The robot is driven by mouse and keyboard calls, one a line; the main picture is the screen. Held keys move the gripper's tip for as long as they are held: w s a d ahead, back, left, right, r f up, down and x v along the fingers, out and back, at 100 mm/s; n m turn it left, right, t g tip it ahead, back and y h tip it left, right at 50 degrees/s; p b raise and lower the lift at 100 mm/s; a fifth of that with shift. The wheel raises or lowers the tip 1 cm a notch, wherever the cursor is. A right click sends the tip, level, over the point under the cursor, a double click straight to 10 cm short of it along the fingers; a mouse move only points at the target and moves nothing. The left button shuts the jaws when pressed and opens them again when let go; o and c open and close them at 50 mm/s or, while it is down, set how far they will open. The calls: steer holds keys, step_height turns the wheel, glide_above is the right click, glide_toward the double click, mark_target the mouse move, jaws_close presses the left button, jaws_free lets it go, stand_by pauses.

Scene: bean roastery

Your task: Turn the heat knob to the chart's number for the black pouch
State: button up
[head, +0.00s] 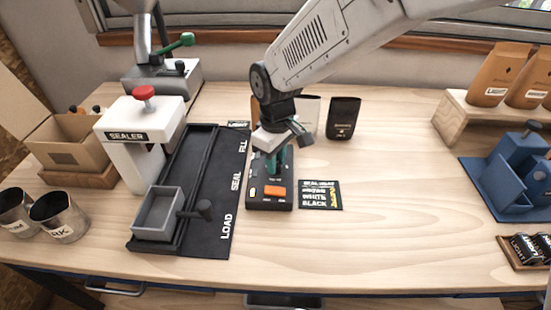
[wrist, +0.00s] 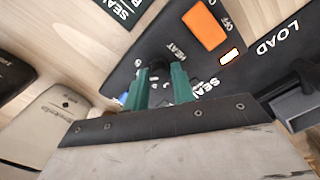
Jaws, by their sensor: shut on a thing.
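The control box (head: 257,201) is black, with an orange switch marked OFF (head: 275,191), and stands in the middle of the table. My gripper (head: 279,165) is over its back part, pointing down. In the wrist view its green fingers (wrist: 160,88) are shut on the dark heat knob (wrist: 158,66), beside the word HEAT. The knob's setting is mostly hidden by the fingers. The seal heat chart (head: 320,195) lies right of the box; WHITE and BLACK rows show, but its numbers are too small to read. The black pouch (head: 343,118) stands upright behind.
A white sealer (head: 140,150) with a red knob and a black LOAD-SEAL-FILL track (head: 215,200) holding a grey tray (head: 157,213) stand to the left. A white pouch (head: 308,113) stands near the arm. The table right of the chart is clear.

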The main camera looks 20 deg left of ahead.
steer(key=shift+n, duration=1)
steer(key=o, duration=1)
step_height(320, 180, up, 8)
steer(key=shift+f, duration=0.1)
